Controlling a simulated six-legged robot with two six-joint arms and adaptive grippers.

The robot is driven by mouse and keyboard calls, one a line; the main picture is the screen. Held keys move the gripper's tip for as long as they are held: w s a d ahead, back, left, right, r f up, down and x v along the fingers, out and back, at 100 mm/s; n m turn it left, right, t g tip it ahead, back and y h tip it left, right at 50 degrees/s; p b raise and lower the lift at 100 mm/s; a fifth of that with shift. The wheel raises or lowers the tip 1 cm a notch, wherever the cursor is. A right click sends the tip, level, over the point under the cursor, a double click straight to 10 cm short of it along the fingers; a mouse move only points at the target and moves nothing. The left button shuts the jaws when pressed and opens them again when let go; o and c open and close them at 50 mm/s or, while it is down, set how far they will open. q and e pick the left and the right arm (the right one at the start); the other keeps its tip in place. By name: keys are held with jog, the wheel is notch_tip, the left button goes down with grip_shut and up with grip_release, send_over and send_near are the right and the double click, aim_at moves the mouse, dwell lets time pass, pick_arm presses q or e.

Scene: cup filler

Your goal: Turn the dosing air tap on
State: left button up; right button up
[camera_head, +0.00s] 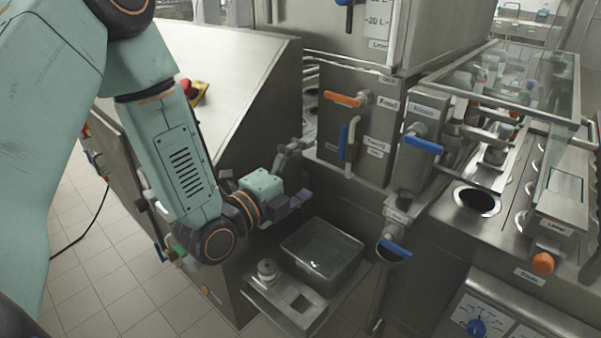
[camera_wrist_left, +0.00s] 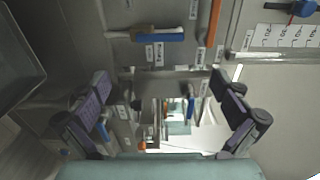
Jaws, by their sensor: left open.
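Several taps with coloured handles show, but their labels are too small for me to tell which is the dosing air tap. In the head view an orange handle (camera_head: 342,98) and a hanging blue handle (camera_head: 342,142) sit on the steel cabinet. A blue handle (camera_head: 423,144) is right of them, and another blue handle (camera_head: 394,248) is lower. My left gripper (camera_head: 300,175) is open and empty, left of the cabinet and above the basin. In the left wrist view, a blue lever (camera_wrist_left: 160,36) lies beyond the open fingers (camera_wrist_left: 160,85), apart from them. My right gripper is not in view.
A steel basin (camera_head: 322,257) on a small shelf stands below my left gripper. A sloped steel panel (camera_head: 225,75) with a red button (camera_head: 187,88) is behind my left arm. A conveyor under a clear cover (camera_head: 520,75) is at the right.

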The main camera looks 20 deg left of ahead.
aim_at(344, 146)
pick_arm(q)
jog(key=shift+v, duration=0.85)
jog(key=shift+w, duration=0.15)
jog(key=x, duration=1.2)
